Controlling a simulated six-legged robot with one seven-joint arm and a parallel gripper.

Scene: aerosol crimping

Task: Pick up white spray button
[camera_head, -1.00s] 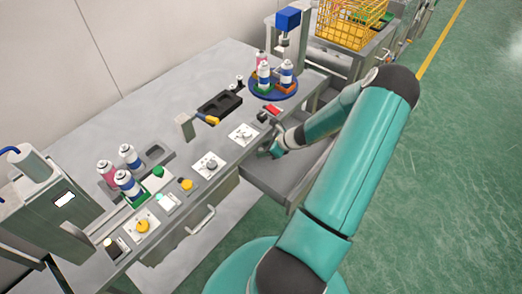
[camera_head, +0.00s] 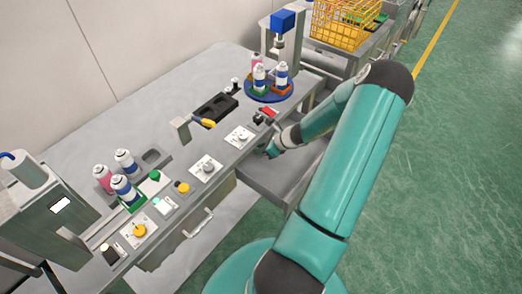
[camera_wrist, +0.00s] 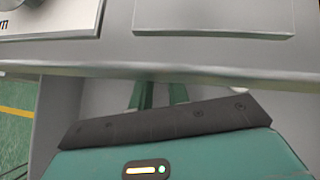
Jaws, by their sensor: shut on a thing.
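My gripper (camera_head: 270,152) is low at the table's front edge, over the open grey drawer (camera_head: 290,180). In the wrist view its two teal fingers (camera_wrist: 159,92) reach up under the table edge, a small gap apart. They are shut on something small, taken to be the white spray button. The thing itself is hidden; the table edge covers the fingertips. Pale patches show in the drawer beside the fingers, too unclear to name.
The grey table (camera_head: 165,100) carries a black tray (camera_head: 215,106), a blue turntable (camera_head: 270,93) with several cans, and control panels along its front edge. The table edge (camera_wrist: 200,70) lies close above my fingers. Green floor (camera_head: 460,150) is open at right.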

